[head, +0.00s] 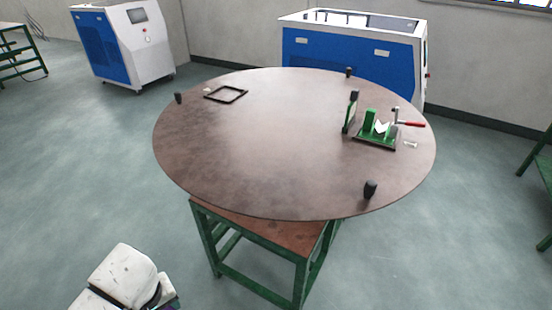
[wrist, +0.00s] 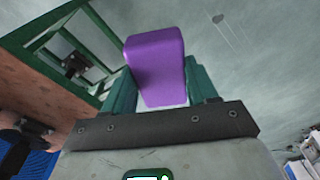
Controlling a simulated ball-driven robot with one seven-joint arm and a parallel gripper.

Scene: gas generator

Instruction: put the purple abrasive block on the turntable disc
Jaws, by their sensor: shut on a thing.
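The turntable disc (head: 270,150) is a large round brown plate on a green-framed stand in the head view. The purple abrasive block (wrist: 157,66) is in the wrist view, between the two green fingers of my gripper (wrist: 162,88). My gripper is shut on the block, which sticks out past the fingertips. The block does not show in the head view. There, only a white part of my arm (head: 125,278) shows at the bottom left, apart from the disc and in front of it.
On the disc are a green clamp fixture (head: 376,130) with a red handle at the right, a black square frame (head: 226,94) at the far left, and several black knobs near the rim. The disc's middle and front are clear. A blue-white machine (head: 350,55) stands behind.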

